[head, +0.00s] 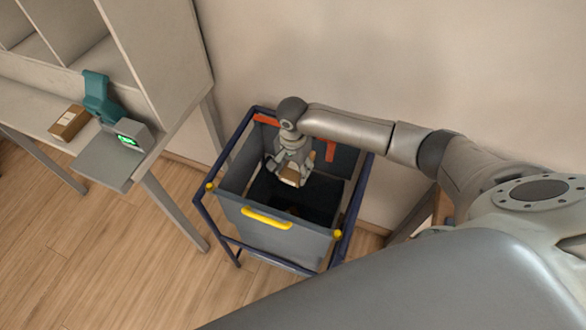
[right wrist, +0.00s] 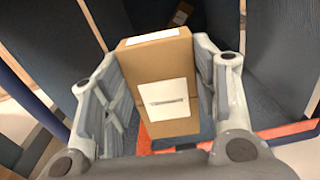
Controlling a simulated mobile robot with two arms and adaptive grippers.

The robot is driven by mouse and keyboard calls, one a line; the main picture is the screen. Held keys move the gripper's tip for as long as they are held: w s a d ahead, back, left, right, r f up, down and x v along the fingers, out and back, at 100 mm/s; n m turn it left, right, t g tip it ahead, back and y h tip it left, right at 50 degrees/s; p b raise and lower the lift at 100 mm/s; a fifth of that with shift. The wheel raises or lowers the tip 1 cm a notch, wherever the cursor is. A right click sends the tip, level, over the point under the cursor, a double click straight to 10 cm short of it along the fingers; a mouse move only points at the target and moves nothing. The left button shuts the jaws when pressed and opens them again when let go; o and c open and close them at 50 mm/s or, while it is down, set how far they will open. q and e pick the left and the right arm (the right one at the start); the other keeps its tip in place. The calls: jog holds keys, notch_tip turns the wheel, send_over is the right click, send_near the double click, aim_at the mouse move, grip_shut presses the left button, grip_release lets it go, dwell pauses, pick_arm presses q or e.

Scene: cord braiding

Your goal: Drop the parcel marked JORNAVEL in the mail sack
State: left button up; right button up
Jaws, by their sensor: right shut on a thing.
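My right gripper (head: 289,172) is shut on a brown cardboard parcel (right wrist: 157,68) with a white label; the writing is too small to read. The parcel also shows in the head view (head: 291,180) between the fingers. The gripper points down over the open mouth of the mail sack (head: 262,228), a grey boxy container with a yellow handle in a dark blue frame. The parcel appears to be over the opening, held between both fingers. Another small brown parcel (right wrist: 181,14) lies deep inside the sack. My left gripper is not in view.
A pale workbench with shelves (head: 160,60) stands at the left. On it are another brown parcel (head: 69,122) and a teal device with a green display (head: 128,140). A wall is close behind the sack. The wooden floor in front is clear.

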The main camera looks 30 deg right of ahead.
aim_at(293, 171)
jog(key=o, duration=1.1)
jog(key=shift+r, duration=0.15)
notch_tip(293, 171, up, 12)
dwell(0.3)
